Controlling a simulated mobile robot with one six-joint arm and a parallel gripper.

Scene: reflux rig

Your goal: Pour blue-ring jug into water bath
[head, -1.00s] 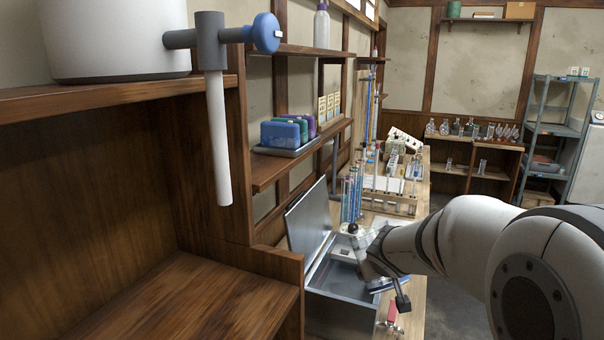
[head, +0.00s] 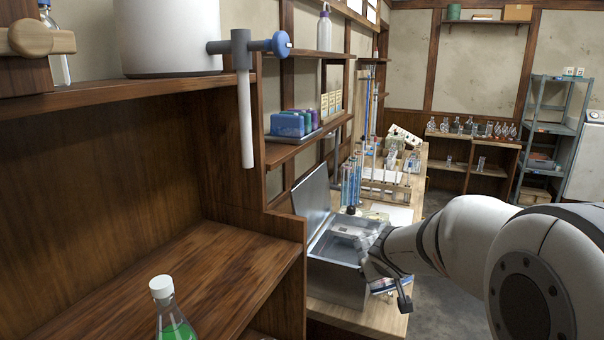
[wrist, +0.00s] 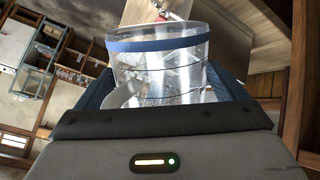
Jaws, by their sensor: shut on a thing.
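The clear jug with a blue ring (wrist: 158,75) fills the middle of the wrist view, tilted in that picture. My gripper (wrist: 165,92) is shut on it, with a dark blue finger on each side. In the head view my gripper (head: 380,268) is at the right edge of the water bath, and the jug is hard to make out there. The water bath (head: 335,280) is a grey metal box on the bench, its lid (head: 310,208) raised at the left. A pale insert shows inside it. I cannot tell the jug's fill level or any pouring.
A wooden shelf unit (head: 200,285) stands close at left, with a green-liquid flask (head: 174,325) in front. A tap-like fitting (head: 244,95) hangs from the upper shelf. Tall blue tubes (head: 351,182) stand behind the bath. Open floor (head: 445,290) lies right of the bench.

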